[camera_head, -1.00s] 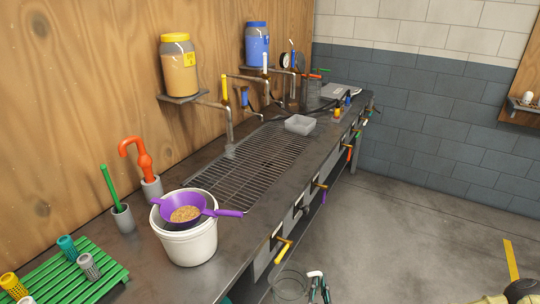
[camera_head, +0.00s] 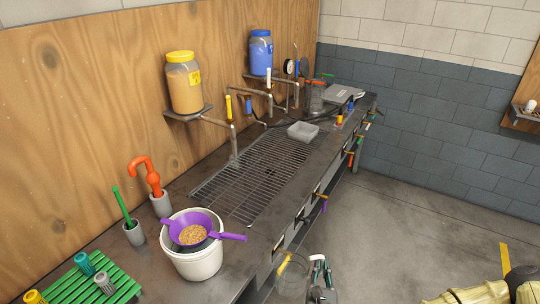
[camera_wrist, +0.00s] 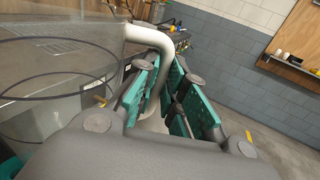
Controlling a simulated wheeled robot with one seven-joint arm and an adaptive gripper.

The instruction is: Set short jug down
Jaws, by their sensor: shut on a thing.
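The short jug (camera_head: 292,278) is a clear, see-through vessel, low in the head view, in front of the counter's front edge. In the wrist view its clear wall (camera_wrist: 50,95) fills the left side, with dark rings on it. Its pale grey handle (camera_wrist: 150,36) curves down between the teal finger pads. My gripper (camera_head: 319,272) is at the jug's right side in the head view. It also shows in the wrist view (camera_wrist: 172,88), shut on the handle. The jug's base is cut off or hidden, and I see no surface under it.
A dark counter (camera_head: 232,262) runs along the wooden wall, with a metal grate (camera_head: 255,172) in it. A white bucket (camera_head: 196,265) with a purple strainer (camera_head: 172,227) stands near its front edge. A green rack (camera_head: 92,287) is at left. Taps and handles stick out from the counter front.

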